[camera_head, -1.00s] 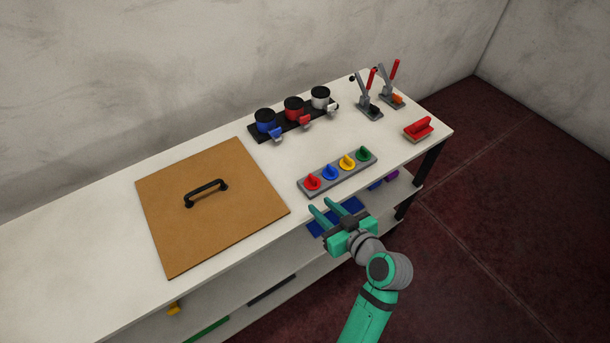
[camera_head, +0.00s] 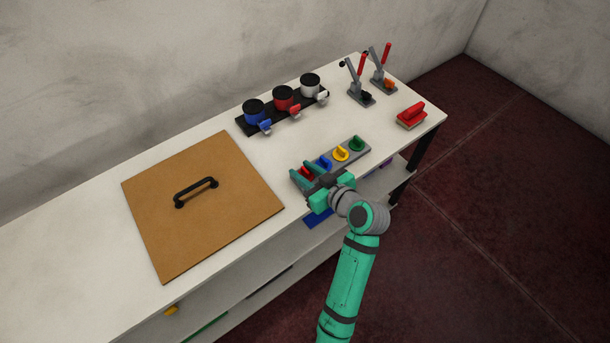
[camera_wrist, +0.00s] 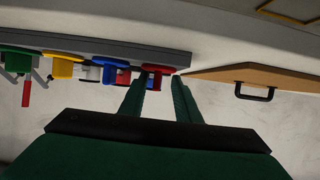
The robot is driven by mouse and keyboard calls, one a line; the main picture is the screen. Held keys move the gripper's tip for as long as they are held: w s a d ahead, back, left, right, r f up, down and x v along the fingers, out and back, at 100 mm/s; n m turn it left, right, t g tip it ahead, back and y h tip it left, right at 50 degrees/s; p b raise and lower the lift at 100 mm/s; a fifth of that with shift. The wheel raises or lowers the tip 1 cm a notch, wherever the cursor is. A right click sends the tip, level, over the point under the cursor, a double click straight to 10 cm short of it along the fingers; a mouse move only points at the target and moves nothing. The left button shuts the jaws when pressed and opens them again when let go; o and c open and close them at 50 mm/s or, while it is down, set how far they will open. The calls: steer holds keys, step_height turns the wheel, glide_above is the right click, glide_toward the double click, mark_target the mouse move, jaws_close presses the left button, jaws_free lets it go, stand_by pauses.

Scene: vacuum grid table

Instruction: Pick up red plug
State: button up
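The red plug (camera_head: 306,173) is the leftmost of a row of coloured plugs in a grey strip (camera_head: 362,156) near the table's front edge. In the head view it is partly hidden by my gripper (camera_head: 301,168), whose two teal fingers are apart and reach over that end of the strip. In the wrist view, which is upside down, the red plug (camera_wrist: 158,70) shows at the tips of the open fingers (camera_wrist: 163,78), closer to the left finger. I cannot tell whether either finger touches it. The gripper is empty.
Blue (camera_head: 325,162), yellow (camera_head: 341,153) and green (camera_head: 357,143) plugs stand beside it in the strip. A brown board with a black handle (camera_head: 197,190) lies to the left. Mugs (camera_head: 284,98) stand behind. Levers and a red brush-like block (camera_head: 411,114) are at the right.

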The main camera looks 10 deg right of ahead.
mark_target(299, 169)
steer(key=shift+d+x, duration=0.15)
steer(key=shift+x, duration=0.8)
steer(key=shift+d+x, duration=0.15)
steer(key=shift+x, duration=0.8)
steer(key=shift+d, duration=0.1)
steer(key=c, duration=0.7)
jaws_close()
